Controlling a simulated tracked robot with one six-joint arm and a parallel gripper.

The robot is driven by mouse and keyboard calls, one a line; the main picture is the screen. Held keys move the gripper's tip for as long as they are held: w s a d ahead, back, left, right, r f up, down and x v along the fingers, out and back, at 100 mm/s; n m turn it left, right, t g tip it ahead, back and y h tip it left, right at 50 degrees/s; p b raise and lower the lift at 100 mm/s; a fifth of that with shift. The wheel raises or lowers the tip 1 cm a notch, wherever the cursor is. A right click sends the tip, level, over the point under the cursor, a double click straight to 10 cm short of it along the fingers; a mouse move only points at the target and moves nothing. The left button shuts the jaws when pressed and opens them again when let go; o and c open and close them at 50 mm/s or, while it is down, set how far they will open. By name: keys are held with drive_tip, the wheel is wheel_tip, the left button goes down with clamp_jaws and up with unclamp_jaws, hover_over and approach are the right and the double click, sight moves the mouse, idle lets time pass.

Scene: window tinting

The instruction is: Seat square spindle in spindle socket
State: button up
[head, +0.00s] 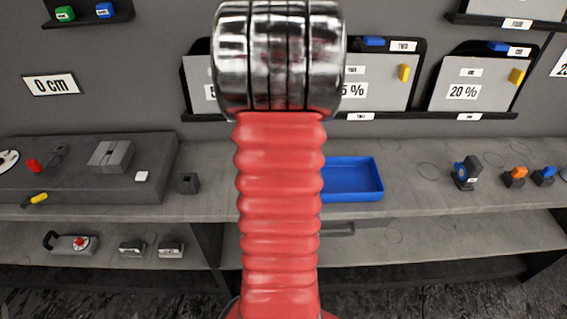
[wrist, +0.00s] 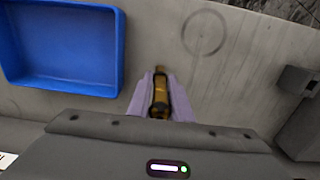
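In the wrist view my gripper (wrist: 160,104) has its two purple fingers closed on the sides of a narrow brass-coloured piece with a dark middle, which looks like the square spindle (wrist: 160,91). Its tip points away over the grey bench, and its height above the bench is hard to tell. A small dark block, likely the spindle socket (wrist: 299,82), stands to the right, apart from the gripper. In the head view this block (head: 188,183) sits on the bench left of my arm. My gripper and the spindle are hidden there behind my red arm.
An empty blue tray (head: 353,179) lies right of my arm; it also shows at upper left in the wrist view (wrist: 112,50). A raised dark platform (head: 90,168) with fittings stands on the left. Several small tools stand at the right. Bench between tray and block is clear.

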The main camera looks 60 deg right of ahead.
clamp_jaws()
drive_tip(key=shift+r, duration=0.1)
wheel_tip(320, 180, up, 10)
drive_tip(key=shift+f, duration=0.1)
idle(0.6)
idle(0.9)
